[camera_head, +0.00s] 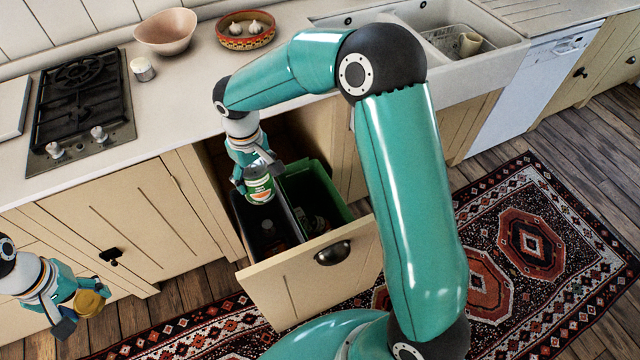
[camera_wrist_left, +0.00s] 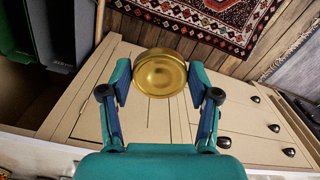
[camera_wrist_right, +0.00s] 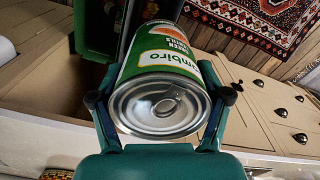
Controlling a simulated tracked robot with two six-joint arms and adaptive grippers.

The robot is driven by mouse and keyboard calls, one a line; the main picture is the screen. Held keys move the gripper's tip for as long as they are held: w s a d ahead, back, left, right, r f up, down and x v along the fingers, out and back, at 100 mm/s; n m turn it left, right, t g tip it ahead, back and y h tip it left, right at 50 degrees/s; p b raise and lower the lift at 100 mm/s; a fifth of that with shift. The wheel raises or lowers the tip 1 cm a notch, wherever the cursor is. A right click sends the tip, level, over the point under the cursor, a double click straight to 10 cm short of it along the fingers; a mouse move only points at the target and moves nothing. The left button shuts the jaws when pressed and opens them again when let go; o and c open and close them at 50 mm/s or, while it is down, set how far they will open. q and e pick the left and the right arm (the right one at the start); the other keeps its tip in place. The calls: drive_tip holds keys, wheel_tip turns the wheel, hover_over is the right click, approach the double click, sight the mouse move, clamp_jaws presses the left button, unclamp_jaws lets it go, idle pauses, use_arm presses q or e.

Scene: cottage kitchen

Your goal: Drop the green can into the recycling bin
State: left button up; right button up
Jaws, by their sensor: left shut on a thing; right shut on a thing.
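The green can (camera_head: 260,188), with a white and orange label, is held upright in my right gripper (camera_head: 256,178). In the right wrist view the can (camera_wrist_right: 165,75) shows its silver pull-tab lid between both fingers. It hangs over the dark left bin (camera_head: 248,222) of the pulled-out drawer, near the divider. The green bin (camera_head: 343,205) is beside it to the right. My left gripper (camera_head: 78,306) is shut on a gold round-ended thing (camera_wrist_left: 160,73), left of the drawer and low before the cabinets.
The drawer front (camera_head: 312,285) stands out over the floor and patterned rug (camera_head: 545,240). Some items lie in the bins. On the counter are a hob (camera_head: 82,100), a small jar (camera_head: 142,69), a pink bowl (camera_head: 166,32) and a basket of garlic (camera_head: 245,30).

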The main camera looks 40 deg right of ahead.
use_arm(q)
wheel_tip(320, 180, down, 31)
drive_tip(key=a+b, duration=0.1)
drive_tip(key=b, duration=2.3)
drive_tip(key=shift+r+b, duration=0.15)
drive_tip(key=shift+b, duration=0.2)
use_arm(e)
drive_tip(key=w+d+f+n, duration=0.1)
drive_tip(key=d+f+n, duration=0.2)
drive_tip(key=d+f, duration=0.5)
drive_tip(key=w+d+f+n, duration=0.2)
drive_tip(key=d+f, duration=0.6)
drive_tip(key=f, duration=0.8)
drive_tip(key=w+d+f+n, duration=0.1)
drive_tip(key=d+f+n, duration=0.4)
drive_tip(key=d+f, duration=0.4)
wheel_tip(320, 180, down, 4)
drive_tip(key=shift+w+f, duration=0.1)
drive_tip(key=shift+w, duration=0.05)
use_arm(q)
drive_tip(key=shift+a, duration=0.1)
